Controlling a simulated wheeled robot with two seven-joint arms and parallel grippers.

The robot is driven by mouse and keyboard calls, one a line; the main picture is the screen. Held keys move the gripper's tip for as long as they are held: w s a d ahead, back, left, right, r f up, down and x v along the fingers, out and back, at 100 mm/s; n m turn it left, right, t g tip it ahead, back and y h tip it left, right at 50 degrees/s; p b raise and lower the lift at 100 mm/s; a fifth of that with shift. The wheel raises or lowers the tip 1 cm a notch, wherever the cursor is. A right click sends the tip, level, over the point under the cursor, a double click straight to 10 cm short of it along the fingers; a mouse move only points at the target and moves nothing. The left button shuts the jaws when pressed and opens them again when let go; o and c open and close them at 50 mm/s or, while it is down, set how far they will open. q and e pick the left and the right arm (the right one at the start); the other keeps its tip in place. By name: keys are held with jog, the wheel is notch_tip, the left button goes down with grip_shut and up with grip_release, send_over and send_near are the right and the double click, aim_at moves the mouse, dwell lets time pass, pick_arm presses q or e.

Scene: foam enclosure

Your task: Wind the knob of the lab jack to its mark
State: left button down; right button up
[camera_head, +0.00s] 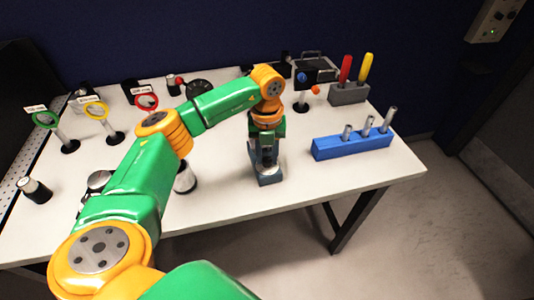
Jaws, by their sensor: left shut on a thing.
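My left gripper (266,160) points down near the front middle of the table. It is shut on a part of a small blue-grey device (269,180), which stands upright near the front edge. This device appears to be the lab jack. The gripper and wrist cover most of it, so the knob and its mark cannot be made out. A pale round part shows low between the device and the fingers. My right gripper is not in view.
A blue block (352,146) with metal cylinders stands to the right. Behind it are a grey holder (348,95) with red and yellow handles and a dark device (313,72). Ringed stands (108,130) are at left. The front right table is clear.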

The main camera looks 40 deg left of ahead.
aim_at(267, 160)
pick_arm(q)
jog(key=n, duration=0.4)
dwell(1.3)
jog(key=c, duration=0.6)
grip_release()
jog(key=shift+r, duration=0.1)
jog(key=shift+r, duration=0.4)
notch_tip(267, 160, up, 6)
jog(key=shift+r+b, duration=0.15)
jog(key=shift+b, duration=0.5)
